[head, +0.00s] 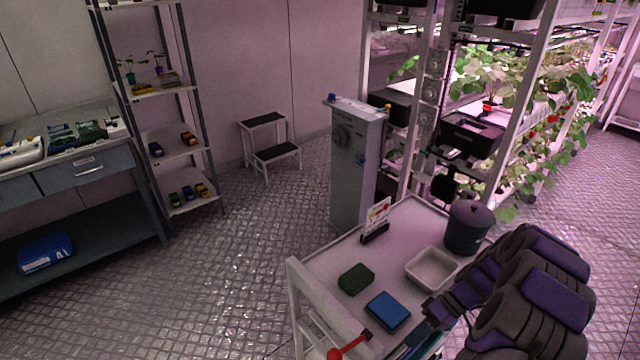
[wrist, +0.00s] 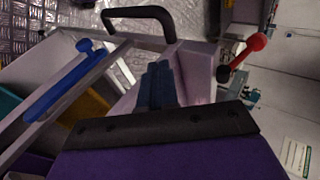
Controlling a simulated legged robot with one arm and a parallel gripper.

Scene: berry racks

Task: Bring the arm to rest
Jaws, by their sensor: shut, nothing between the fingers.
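My arm, purple and dark grey, comes in from the lower right of the head view, folded over the near right side of the cart (head: 325,265). My gripper (head: 432,312) points left and lies beside the cart's right edge in that picture. In the wrist view the dark fingers of my gripper (wrist: 157,75) are together, with nothing between them. Whether the gripper touches the cart cannot be told.
On the cart are a dark lidded pot (head: 468,228), a white tray (head: 412,268), a green block (head: 356,279), a blue box (head: 388,311) and a small sign (head: 376,218). A red-knobbed lever (head: 350,347) shows at its front. Open floor (head: 235,270) lies left.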

